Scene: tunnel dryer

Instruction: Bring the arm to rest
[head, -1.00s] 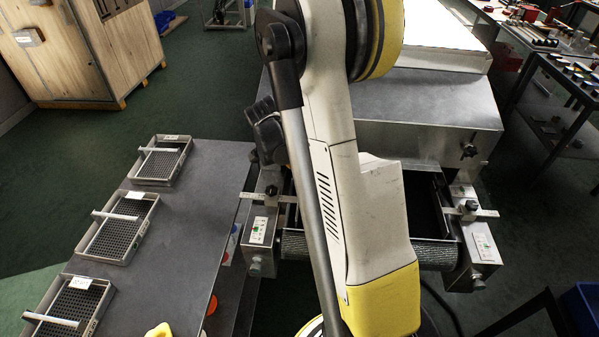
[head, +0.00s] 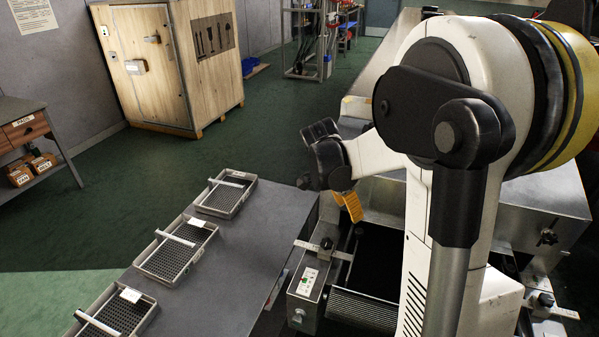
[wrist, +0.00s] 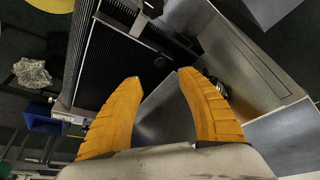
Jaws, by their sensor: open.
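My gripper (head: 350,205) hangs above the dryer's conveyor inlet in the head view, with one yellow-orange finger showing below the dark wrist. In the wrist view both ribbed yellow-orange fingers (wrist: 160,85) are spread apart with nothing between them. The dryer's metal housing (wrist: 255,75) lies beyond and to the right of the fingertips, and the dark ribbed conveyor belt (wrist: 105,60) lies to the left. My arm covers much of the dryer in the head view.
Several mesh trays with handles, one of them the far tray (head: 225,195), lie on the grey table (head: 235,255) at left. A control box (head: 305,290) stands at the inlet's side. A wooden cabinet (head: 170,65) stands behind. Green floor is open between.

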